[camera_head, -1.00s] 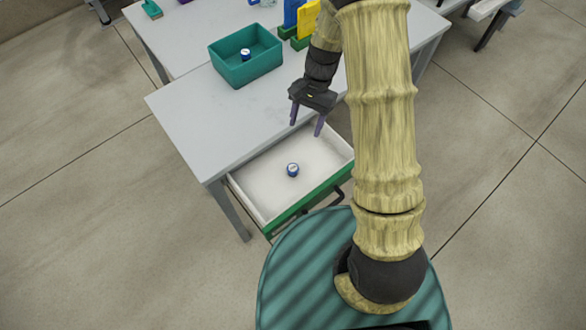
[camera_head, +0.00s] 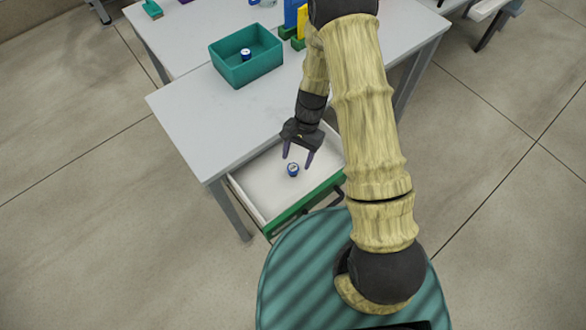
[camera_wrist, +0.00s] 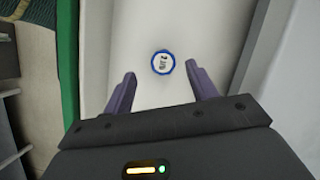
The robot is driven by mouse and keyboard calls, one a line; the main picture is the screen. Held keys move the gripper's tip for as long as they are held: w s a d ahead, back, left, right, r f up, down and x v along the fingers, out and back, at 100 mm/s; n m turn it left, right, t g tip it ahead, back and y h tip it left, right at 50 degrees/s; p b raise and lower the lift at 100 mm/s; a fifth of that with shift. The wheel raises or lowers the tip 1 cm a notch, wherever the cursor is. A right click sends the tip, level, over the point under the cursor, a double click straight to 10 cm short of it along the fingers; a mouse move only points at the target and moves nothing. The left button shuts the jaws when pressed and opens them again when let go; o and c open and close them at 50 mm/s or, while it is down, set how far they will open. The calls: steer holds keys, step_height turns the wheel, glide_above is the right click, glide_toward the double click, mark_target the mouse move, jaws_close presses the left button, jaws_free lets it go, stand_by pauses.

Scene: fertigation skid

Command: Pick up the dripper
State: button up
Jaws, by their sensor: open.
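The dripper, a small round blue piece with a white printed top (camera_head: 293,169), lies on the white floor of the open drawer (camera_head: 256,187). In the wrist view the dripper (camera_wrist: 163,62) is just beyond the fingertips, roughly midway between them. My gripper (camera_head: 297,161) is open and empty above the drawer, its two purple fingers pointing down toward the dripper. The fingers also show in the wrist view (camera_wrist: 158,82), one on each side and apart from the dripper. A second, similar blue piece (camera_head: 246,54) sits in the teal bin (camera_head: 252,70) on the table.
The drawer's green front (camera_head: 305,203) and side walls rise around the dripper. The grey tabletop (camera_head: 200,118) overhangs the back of the drawer. The tabletop's near-left part is clear.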

mark_target(293, 168)
steer(key=x, duration=0.4)
steer(key=shift+a+f, duration=0.25)
steer(key=shift+f, duration=0.25)
steer(key=shift+w+a, duration=0.1)
steer(key=shift+d, duration=0.2)
steer(key=shift+a, duration=0.2)
steer(key=shift+c, duration=0.8)
steer(key=c, duration=0.9)
